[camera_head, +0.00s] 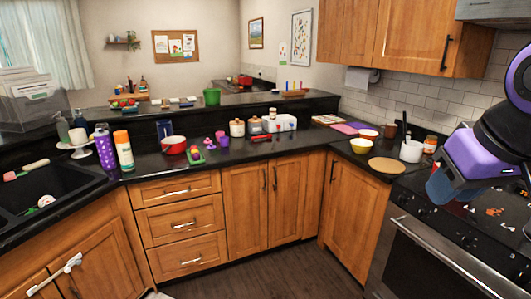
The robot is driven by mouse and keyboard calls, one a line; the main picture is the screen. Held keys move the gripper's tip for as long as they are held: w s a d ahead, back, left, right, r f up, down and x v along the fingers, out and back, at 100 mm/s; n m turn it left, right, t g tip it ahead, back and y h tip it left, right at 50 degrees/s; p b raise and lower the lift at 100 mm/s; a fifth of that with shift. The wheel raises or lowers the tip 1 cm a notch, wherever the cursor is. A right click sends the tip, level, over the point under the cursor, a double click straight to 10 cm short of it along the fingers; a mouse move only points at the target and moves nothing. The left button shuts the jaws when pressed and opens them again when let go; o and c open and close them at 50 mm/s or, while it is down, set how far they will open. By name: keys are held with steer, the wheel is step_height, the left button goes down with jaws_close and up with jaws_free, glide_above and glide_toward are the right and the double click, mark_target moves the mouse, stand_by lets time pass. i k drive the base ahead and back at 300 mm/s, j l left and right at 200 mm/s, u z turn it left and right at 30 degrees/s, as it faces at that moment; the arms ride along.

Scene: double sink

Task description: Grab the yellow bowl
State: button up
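The yellow bowl (361,147) stands upright on the black counter at the right, left of the stove. A small red and white bowl (368,134) is just behind it, and a round tan board (388,165) lies in front of it to the right. My arm comes in at the right edge, over the stove. Its purple and blue-grey end, seemingly my gripper (446,188), is to the right of the yellow bowl and well apart from it. I cannot make out its fingers or whether they are open. Nothing covers the bowl.
A white pot (411,152) and a dark bottle (390,130) stand right of the bowl. Purple and pink mats (345,128) lie behind it. A red pot (174,145), canisters (237,128) and small items line the left counter. The stove (450,230) is at the right. The floor (290,275) is clear.

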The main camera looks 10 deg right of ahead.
mark_target(361, 147)
steer(key=i+z, duration=0.15)
steer(key=i, duration=0.3)
steer(key=i+j+z, duration=0.1)
steer(key=i, duration=0.4)
steer(key=i+j+z, duration=0.15)
steer(key=i, duration=0.3)
steer(key=i+j+z, duration=0.15)
steer(key=i, duration=0.3)
steer(key=i+j+z, duration=1.3)
steer(key=j, duration=0.25)
